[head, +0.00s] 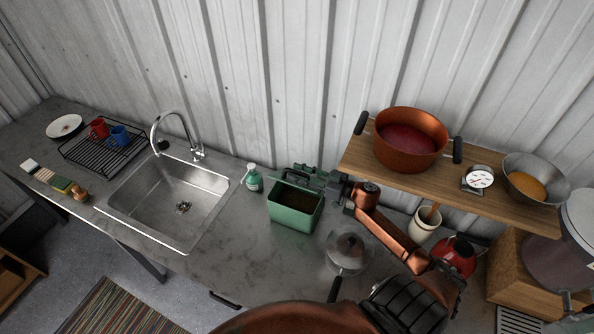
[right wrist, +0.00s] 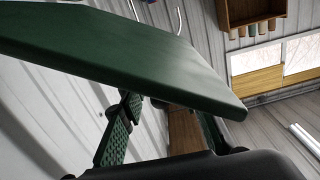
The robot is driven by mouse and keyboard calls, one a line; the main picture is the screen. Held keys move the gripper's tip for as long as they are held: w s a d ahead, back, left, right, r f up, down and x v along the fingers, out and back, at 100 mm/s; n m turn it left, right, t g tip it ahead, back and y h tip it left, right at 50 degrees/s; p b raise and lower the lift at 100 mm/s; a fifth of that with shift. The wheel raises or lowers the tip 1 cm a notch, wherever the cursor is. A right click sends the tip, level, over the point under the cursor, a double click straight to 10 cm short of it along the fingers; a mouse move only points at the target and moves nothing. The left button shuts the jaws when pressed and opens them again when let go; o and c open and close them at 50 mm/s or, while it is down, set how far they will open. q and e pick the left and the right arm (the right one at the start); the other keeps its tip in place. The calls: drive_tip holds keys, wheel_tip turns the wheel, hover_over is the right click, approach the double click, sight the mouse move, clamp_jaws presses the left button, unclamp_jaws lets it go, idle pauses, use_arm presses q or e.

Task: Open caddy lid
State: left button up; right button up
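The green caddy (head: 294,220) stands on the counter right of the sink, its top uncovered and its dark brown inside showing. Its lid appears raised at the back edge, seen nearly edge-on and partly behind my gripper. In the right wrist view the lid (right wrist: 150,55) is a large dark green panel close to the camera, tilted across the view. My right gripper (head: 318,177) is at the caddy's back edge, beside the lid. Its padded fingers (right wrist: 165,135) are apart, with nothing seen between them. I cannot tell whether it touches the lid. My left gripper is out of view.
A soap bottle (head: 253,178) stands left of the caddy, by the sink (head: 170,200). A lidded pot (head: 347,252) is at its front right. A wooden shelf (head: 370,165) with a copper pot (head: 410,140) overhangs the right side. The counter in front of the caddy is clear.

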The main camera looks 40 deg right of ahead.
drive_tip(key=shift+w+a, duration=0.1)
drive_tip(key=shift+w, duration=0.15)
drive_tip(key=shift+c, duration=0.4)
clamp_jaws()
